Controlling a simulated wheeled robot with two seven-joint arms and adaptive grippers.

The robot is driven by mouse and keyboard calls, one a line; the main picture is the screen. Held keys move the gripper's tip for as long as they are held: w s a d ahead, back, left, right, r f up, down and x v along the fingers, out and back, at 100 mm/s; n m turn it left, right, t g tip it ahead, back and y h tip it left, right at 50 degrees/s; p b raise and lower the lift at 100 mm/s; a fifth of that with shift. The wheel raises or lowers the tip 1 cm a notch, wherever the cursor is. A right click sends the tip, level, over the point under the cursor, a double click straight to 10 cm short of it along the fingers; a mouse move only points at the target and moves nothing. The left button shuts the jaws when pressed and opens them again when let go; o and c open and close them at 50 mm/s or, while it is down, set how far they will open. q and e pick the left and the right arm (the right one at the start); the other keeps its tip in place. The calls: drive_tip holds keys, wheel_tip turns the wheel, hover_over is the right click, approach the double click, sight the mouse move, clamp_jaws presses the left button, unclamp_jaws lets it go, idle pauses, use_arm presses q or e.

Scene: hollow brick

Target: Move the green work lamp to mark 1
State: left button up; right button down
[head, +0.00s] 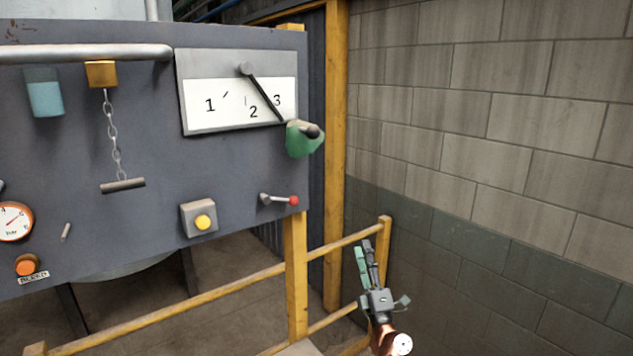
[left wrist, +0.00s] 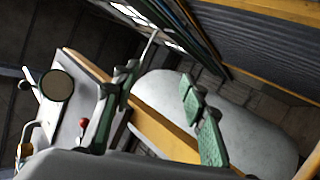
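The green work lamp (head: 300,142) is at the right edge of the grey panel, by the lower end of a dark pointer (head: 264,95). The pointer crosses the white scale (head: 225,108) between 2 and 3, close to 3. Mark 1 is at the scale's left. My left gripper (head: 364,246) is below and right of the lamp, apart from it. In the left wrist view the left gripper (left wrist: 158,75) has its green-padded fingers apart with nothing between them. A dark round disc (left wrist: 57,85) shows there; I cannot tell whether it is the lamp. My right gripper is not in view.
A red-knobbed lever (head: 280,200) and a yellow button (head: 200,220) stick out of the panel below the scale. A chain (head: 112,135) hangs at the left. Yellow railing (head: 225,290) runs below the panel. A block wall (head: 500,120) stands at the right.

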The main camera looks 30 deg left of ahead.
sight(317, 134)
use_arm(q)
drive_tip(key=s+a+r+n+g+y, duration=0.1)
drive_tip(key=s+r+n+g, duration=0.3)
drive_tip(key=r+n, duration=0.3)
drive_tip(key=s+r+n+g+y, duration=0.1)
drive_tip(key=s+r+n+g, duration=0.35)
drive_tip(key=r, duration=0.55)
drive_tip(key=s+a+r+n+g+y, duration=0.1)
drive_tip(key=s+r+n+g, duration=0.3)
drive_tip(key=r+n, duration=0.3)
drive_tip(key=s+d+r+n+t+h+p, duration=0.1)
drive_tip(key=s+d+r+n+t+h, duration=0.25)
drive_tip(key=s+r+h, duration=0.65)
drive_tip(key=w+a+r+y, duration=0.1)
drive_tip(key=a, duration=0.1)
drive_tip(key=w+a+r+y+p, duration=0.1)
drive_tip(key=r, duration=0.1)
drive_tip(key=w+a+r+y, duration=0.1)
drive_tip(key=a, duration=0.1)
drive_tip(key=shift+a+r+m+p, duration=0.2)
drive_tip(key=shift+a+m+p, duration=0.1)
drive_tip(key=shift+w+a+f, duration=0.1)
drive_tip(key=shift+w+a, duration=0.15)
drive_tip(key=shift+a, duration=0.1)
clamp_jaws()
